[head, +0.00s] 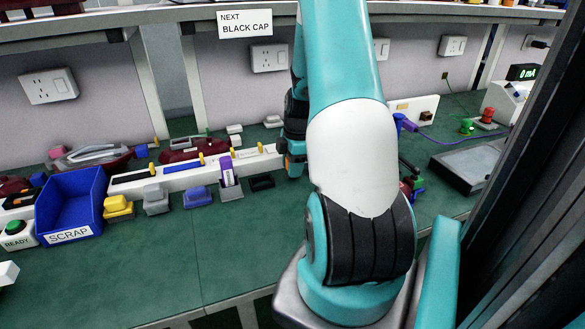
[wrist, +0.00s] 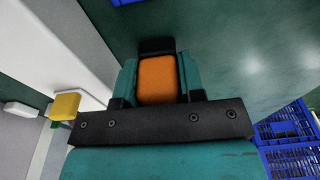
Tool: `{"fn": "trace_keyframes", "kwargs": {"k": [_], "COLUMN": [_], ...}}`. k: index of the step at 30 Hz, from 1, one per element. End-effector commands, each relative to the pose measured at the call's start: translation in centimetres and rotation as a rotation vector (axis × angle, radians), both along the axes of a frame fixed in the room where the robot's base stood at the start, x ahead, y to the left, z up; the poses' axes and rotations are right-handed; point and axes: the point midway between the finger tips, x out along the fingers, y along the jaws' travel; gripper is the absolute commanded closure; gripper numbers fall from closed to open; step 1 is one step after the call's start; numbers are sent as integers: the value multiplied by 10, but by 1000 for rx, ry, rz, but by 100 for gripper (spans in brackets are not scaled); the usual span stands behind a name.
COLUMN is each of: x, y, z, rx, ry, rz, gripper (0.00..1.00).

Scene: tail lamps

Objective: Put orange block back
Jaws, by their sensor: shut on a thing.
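In the wrist view, the orange block (wrist: 157,82) sits between the two teal fingers of my gripper (wrist: 158,68), which is shut on it. A black piece (wrist: 156,46) shows just beyond the block; I cannot tell whether they touch. In the head view, my gripper (head: 293,163) is over the green bench, at the right end of the white rail, partly hidden behind my arm. A small black tray (head: 261,182) lies on the bench just left of the gripper.
Yellow (head: 118,208), grey (head: 156,200) and blue (head: 197,196) blocks stand before the white rail (head: 185,175). A blue SCRAP bin (head: 70,205) is at left. A sign (head: 245,23) reads NEXT BLACK CAP. Blue crates (wrist: 285,130) show in the wrist view. The front bench is clear.

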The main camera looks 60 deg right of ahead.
Motion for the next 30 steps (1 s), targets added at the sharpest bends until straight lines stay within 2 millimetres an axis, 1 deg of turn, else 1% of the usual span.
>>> {"fn": "trace_keyframes", "kwargs": {"k": [1, 2, 8, 11, 12, 15, 23, 26, 29, 30], "x": [0, 0, 0, 0, 0, 0, 0, 0, -1, -2], "y": [0, 0, 0, 0, 0, 0, 0, -1, -3, -3], "z": [-5, -6, -6, -9, -8, -8, -7, -1, 14, 22], "rx": [1, 1, -1, 0, -1, -1, -1, -2, -5, -5], "ry": [1, 1, -1, 0, -1, -1, -1, -1, -2, -3], "rz": [0, 0, 0, -1, -1, -1, -1, -1, -2, -2], "gripper": [87, 87, 87, 87, 60, 39, 39, 39, 39, 39]}}
